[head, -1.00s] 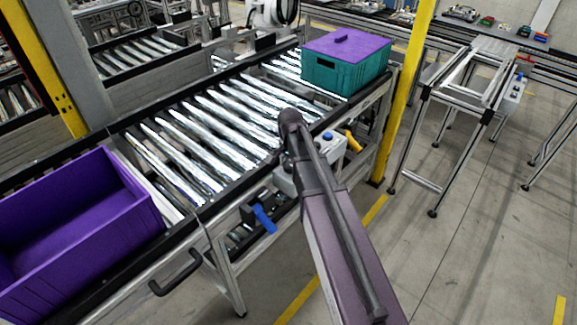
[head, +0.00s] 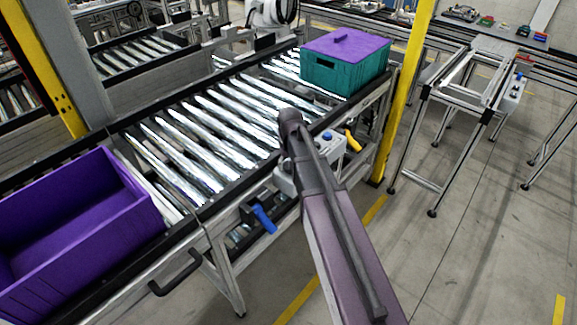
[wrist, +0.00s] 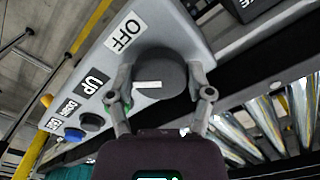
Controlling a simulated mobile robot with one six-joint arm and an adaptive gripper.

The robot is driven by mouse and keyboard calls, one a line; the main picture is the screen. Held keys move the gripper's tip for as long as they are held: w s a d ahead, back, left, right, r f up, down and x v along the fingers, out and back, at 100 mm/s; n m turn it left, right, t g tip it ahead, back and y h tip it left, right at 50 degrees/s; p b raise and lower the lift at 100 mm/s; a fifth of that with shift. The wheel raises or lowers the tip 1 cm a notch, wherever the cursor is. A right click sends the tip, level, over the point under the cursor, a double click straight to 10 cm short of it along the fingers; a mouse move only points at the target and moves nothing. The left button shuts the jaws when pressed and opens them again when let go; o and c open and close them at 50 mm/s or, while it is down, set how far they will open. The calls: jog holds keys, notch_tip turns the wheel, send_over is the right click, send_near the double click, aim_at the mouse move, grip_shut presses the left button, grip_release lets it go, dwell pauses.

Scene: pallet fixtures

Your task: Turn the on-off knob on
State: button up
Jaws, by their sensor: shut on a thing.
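The on-off knob (wrist: 160,74) is a round dark knob with a white mark on its face, on a light grey control box (wrist: 187,28) in the wrist view. My gripper (wrist: 162,82) has one finger on each side of the knob and is shut on it. An OFF label (wrist: 125,32) shows above and left of the knob. The white mark does not point at that label. Any ON label is hidden. In the head view, the control box (head: 338,158) sits on the conveyor's side, and my arm hides the knob and fingers.
An UP label (wrist: 93,80) and dark and blue buttons sit lower on the box. The roller conveyor (head: 130,118) carries a purple bin (head: 140,215) and a teal crate (head: 330,78) with a purple lid. A yellow post (head: 405,90) stands right of it.

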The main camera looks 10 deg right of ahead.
jog(key=n, duration=0.4)
jog(key=shift+n, duration=1.9)
jog(key=o, duration=1.1)
jog(key=shift+o, duration=0.2)
